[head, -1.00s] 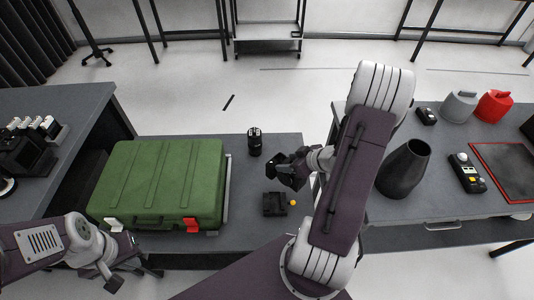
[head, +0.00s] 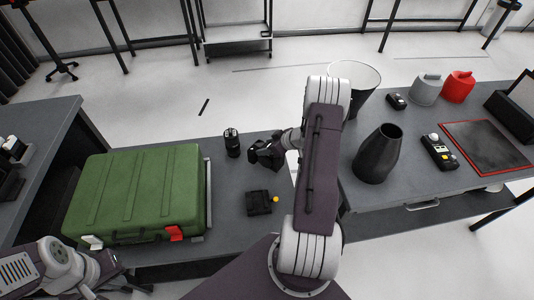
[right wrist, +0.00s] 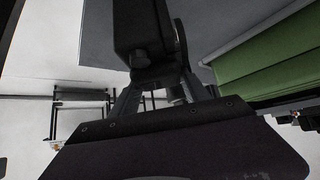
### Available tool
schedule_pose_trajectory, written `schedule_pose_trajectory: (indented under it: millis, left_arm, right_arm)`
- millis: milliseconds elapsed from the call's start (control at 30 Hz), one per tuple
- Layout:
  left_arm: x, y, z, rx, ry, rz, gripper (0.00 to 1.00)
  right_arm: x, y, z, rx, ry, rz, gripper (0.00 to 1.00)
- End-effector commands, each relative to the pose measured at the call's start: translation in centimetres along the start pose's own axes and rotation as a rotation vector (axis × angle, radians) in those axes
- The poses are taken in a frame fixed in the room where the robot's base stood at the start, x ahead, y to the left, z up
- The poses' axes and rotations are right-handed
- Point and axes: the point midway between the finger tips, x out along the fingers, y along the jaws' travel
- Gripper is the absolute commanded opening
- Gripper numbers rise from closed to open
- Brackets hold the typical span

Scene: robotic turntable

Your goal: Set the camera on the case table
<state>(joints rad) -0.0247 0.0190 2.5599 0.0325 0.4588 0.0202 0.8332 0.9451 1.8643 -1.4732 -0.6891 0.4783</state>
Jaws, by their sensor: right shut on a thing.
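My right gripper (head: 277,148) is shut on a small black thing, which looks like the camera (head: 260,156). It is held over the back right part of the case table (head: 225,232), right of the green case. In the right wrist view the black camera (right wrist: 143,30) fills the top middle; its lower end is at the fingers. I cannot tell from the head view whether it touches the table. My left gripper (head: 115,287) is low at the bottom left, in front of the green case, and its jaws are unclear.
The green case (head: 140,190) covers the left of the case table. A black cylinder (head: 232,143) stands behind, and a black block (head: 258,203) with a yellow knob lies in front. The right table holds a dark vase-like cone (head: 378,155), a handheld device (head: 439,153) and a red-edged mat (head: 490,145).

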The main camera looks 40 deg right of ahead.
Motion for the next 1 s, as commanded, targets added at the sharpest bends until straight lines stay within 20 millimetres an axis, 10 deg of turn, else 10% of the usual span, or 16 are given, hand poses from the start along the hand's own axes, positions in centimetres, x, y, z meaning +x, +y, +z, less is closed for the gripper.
schedule_pose_trajectory:
  millis: [600,633,700,1000]
  left_arm:
    - [1.3,0.0,0.1,0.0,0.0,0.0,0.0]
    - [1.3,0.0,0.1,0.0,0.0,0.0,0.0]
    - [1.3,0.0,0.1,0.0,0.0,0.0,0.0]
    - [1.2,0.0,0.1,0.0,0.0,0.0,0.0]
  right_arm:
    - [3.0,0.0,2.9,-0.001,0.003,0.001,0.0]
    - [3.0,0.0,3.0,0.0,0.0,0.0,0.57]
    - [3.0,0.0,3.0,0.0,0.0,0.0,0.76]
    - [2.9,0.0,2.9,0.0,0.0,0.0,0.76]
